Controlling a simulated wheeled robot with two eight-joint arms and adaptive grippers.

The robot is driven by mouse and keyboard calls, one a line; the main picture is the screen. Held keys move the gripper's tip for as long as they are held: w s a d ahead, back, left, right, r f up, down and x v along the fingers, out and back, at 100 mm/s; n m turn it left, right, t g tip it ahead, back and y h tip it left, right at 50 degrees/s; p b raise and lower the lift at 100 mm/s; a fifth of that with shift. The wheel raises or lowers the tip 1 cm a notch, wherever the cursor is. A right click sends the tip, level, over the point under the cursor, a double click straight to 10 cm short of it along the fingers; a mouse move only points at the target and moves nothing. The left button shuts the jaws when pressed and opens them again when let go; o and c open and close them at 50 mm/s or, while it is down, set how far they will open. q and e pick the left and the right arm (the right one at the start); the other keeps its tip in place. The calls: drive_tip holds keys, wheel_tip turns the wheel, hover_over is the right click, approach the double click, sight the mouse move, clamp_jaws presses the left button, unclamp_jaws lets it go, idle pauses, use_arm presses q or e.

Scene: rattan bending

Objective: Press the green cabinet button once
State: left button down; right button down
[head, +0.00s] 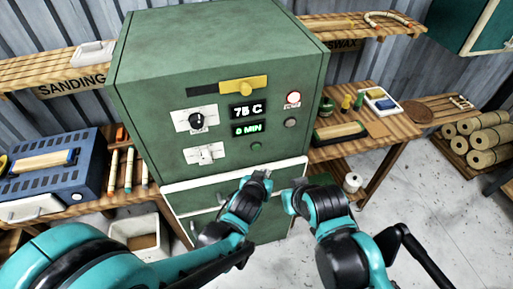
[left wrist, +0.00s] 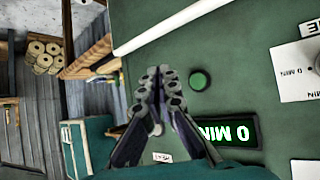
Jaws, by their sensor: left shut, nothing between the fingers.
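The green cabinet (head: 210,55) stands ahead of me with a control panel on its front. Its small green button (head: 256,146) sits below the lit minute display (head: 247,129). In the left wrist view the round green button (left wrist: 200,80) lies just right of my left fingertips, with the display (left wrist: 228,132) below it. My left gripper (head: 262,176) is shut and empty, below the button in the head view; its fingers (left wrist: 155,75) are together and appear apart from the button. My right gripper (head: 290,198) is to its right, and its fingers are too unclear to judge.
The panel also has a temperature display (head: 248,111), a black dial (head: 197,120), a yellow slide (head: 243,86), a lit red-and-white button (head: 293,98) and a dull round button (head: 291,122). Benches flank the cabinet. A white-rimmed bin (head: 141,222) stands on the floor at left.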

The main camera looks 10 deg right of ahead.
sight(256, 147)
use_arm(q)
drive_tip(key=w, duration=0.7)
drive_tip(key=shift+w+a, duration=0.15)
drive_tip(key=shift+w, duration=0.15)
drive_tip(key=shift+w, duration=0.1)
idle(1.1)
drive_tip(key=shift+w, duration=0.35)
drive_tip(key=shift+w+b, duration=0.3)
drive_tip(key=shift+w, duration=0.1)
idle(0.5)
drive_tip(key=shift+s, duration=0.85)
drive_tip(key=shift+s, duration=0.1)
